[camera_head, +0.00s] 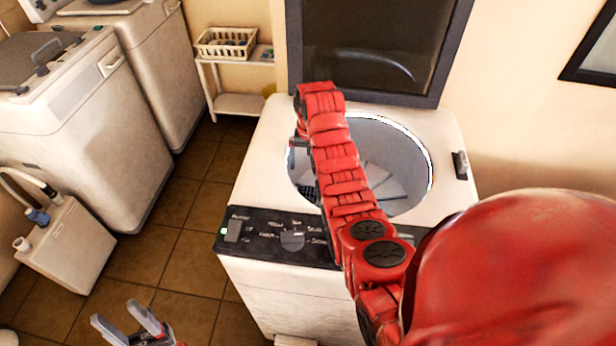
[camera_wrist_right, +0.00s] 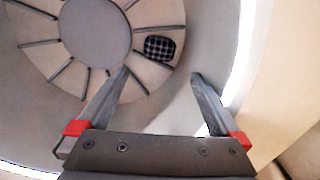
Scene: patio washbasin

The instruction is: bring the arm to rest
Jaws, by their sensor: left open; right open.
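My right arm, red, reaches over the white top-loading washing machine (camera_head: 258,140). The dark lid (camera_head: 380,40) stands raised behind its round opening. My right gripper (camera_wrist_right: 159,75) is open and empty, pointing into the drum (camera_wrist_right: 50,70). In the head view the arm mostly hides that gripper. A small dark checked cloth (camera_wrist_right: 159,48) lies on the drum floor beyond the fingertips, apart from them. My left gripper (camera_head: 127,318) is open and empty, low in the head view, over the tiled floor to the left of the machine.
White appliances (camera_head: 80,120) stand along the left. A white container with a hose (camera_head: 65,245) is on the floor near them. A small shelf (camera_head: 240,104) with a cream basket (camera_head: 226,43) stands at the back. Tiled floor (camera_head: 165,255) is free between.

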